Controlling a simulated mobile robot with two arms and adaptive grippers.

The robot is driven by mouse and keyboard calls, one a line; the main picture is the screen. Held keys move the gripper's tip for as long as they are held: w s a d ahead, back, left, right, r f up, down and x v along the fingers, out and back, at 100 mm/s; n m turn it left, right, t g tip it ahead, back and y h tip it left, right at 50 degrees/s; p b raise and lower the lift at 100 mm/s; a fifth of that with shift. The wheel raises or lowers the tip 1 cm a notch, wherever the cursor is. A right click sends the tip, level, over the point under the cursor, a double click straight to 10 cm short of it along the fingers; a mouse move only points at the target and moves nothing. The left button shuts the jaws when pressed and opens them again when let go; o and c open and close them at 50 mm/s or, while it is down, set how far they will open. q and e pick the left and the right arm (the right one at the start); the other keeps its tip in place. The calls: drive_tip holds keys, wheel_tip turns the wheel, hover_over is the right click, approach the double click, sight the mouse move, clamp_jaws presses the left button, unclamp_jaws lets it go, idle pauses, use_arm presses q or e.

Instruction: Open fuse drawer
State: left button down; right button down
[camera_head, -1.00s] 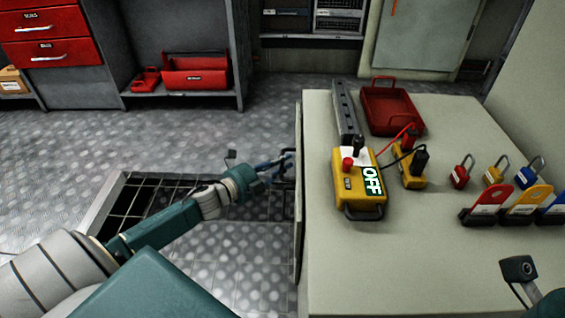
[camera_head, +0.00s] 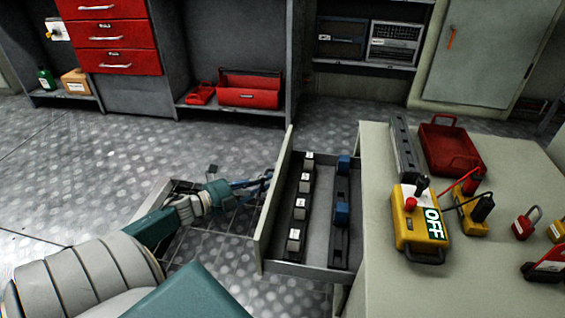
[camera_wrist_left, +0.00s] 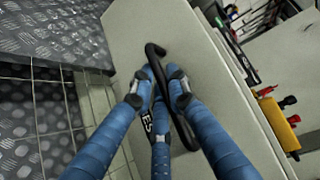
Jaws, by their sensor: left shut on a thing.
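The fuse drawer (camera_head: 318,245) is pulled out from the left side of the pale bench in the head view. Inside it stand a row of white-topped fuses and two blue ones on dark rails. My left gripper (camera_head: 262,181) is at the drawer's front panel. In the left wrist view its blue fingers (camera_wrist_left: 163,82) are closed around the black bar handle (camera_wrist_left: 185,130) on the pale drawer front. Where the fingers meet the handle is partly hidden in the head view. My right gripper is out of view.
On the bench top (camera_head: 385,290) stand a yellow tester reading OFF (camera_head: 420,222), a red tray (camera_head: 449,145) and padlocks (camera_head: 525,224). Red drawers (camera_head: 108,34) and a red toolbox (camera_head: 249,92) are at the back. A floor grating (camera_head: 215,225) lies beneath my left arm.

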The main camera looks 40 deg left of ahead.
use_arm(q)
drive_tip(key=shift+s+a, duration=0.45)
drive_tip(key=shift+a, duration=0.25)
drive_tip(key=shift+s+a, duration=0.4)
drive_tip(key=shift+a, duration=0.25)
drive_tip(key=c, duration=1.9)
unclamp_jaws()
drive_tip(key=shift+c, duration=0.2)
drive_tip(key=v, duration=1.2)
